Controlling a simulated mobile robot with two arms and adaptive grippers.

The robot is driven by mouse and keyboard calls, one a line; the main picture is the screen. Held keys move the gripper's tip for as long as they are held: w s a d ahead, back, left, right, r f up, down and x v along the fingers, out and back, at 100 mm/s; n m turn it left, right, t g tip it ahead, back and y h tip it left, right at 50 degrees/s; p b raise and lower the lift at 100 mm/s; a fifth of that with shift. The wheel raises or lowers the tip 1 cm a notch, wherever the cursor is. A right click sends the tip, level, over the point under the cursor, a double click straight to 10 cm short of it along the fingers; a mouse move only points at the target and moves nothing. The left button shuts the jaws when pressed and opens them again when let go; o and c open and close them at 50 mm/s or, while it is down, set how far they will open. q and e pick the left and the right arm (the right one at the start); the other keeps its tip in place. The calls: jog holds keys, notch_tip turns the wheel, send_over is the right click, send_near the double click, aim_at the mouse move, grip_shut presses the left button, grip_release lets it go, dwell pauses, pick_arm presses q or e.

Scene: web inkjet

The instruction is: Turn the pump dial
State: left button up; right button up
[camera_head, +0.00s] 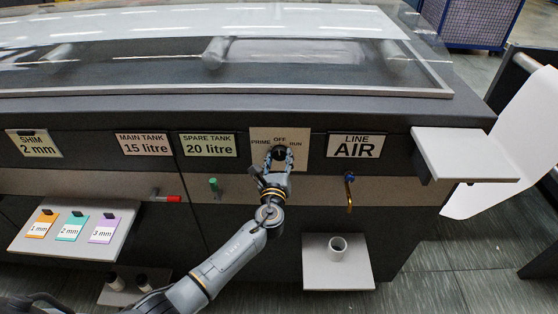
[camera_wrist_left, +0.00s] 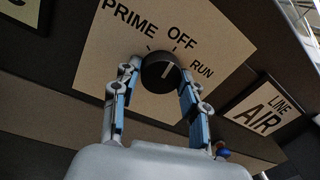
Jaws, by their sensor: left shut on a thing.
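The pump dial (camera_head: 280,152) is a round black knob on a beige plate (camera_head: 260,135) marked PRIME, OFF and RUN. In the left wrist view, the dial (camera_wrist_left: 161,71) sits below the word OFF, and a pale pointer line on it slants up and right, roughly towards the OFF mark. My left gripper (camera_head: 275,165) is at the dial from below. In the left wrist view, the blue-padded fingers of the left gripper (camera_wrist_left: 158,82) are shut on the dial's two sides. My right gripper is not in view.
A LINE AIR label (camera_head: 355,146) is right of the dial, above a brass valve lever (camera_head: 349,190). A green handle (camera_head: 213,186) and a red handle (camera_head: 172,198) stick out to the left.

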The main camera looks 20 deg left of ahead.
pick_arm(q)
jog(key=n+b, duration=0.8)
jog(key=shift+d+f+t, duration=0.1)
jog(key=shift+f+t, duration=0.2)
jog(key=shift+r+n+y+b, duration=0.15)
jog(key=shift+n+y+b, duration=0.05)
jog(key=shift+n+b, duration=0.65)
jog(key=shift+r+n+y+b, duration=0.1)
jog(key=shift+n+y+b, duration=0.1)
jog(key=shift+n+b, duration=0.6)
jog(key=o, duration=1.1)
jog(key=shift+o, duration=0.2)
jog(key=shift+s+d+f, duration=0.1)
jog(key=shift+s+d, duration=0.05)
jog(key=shift+s, duration=0.35)
jog(key=v, duration=1.1)
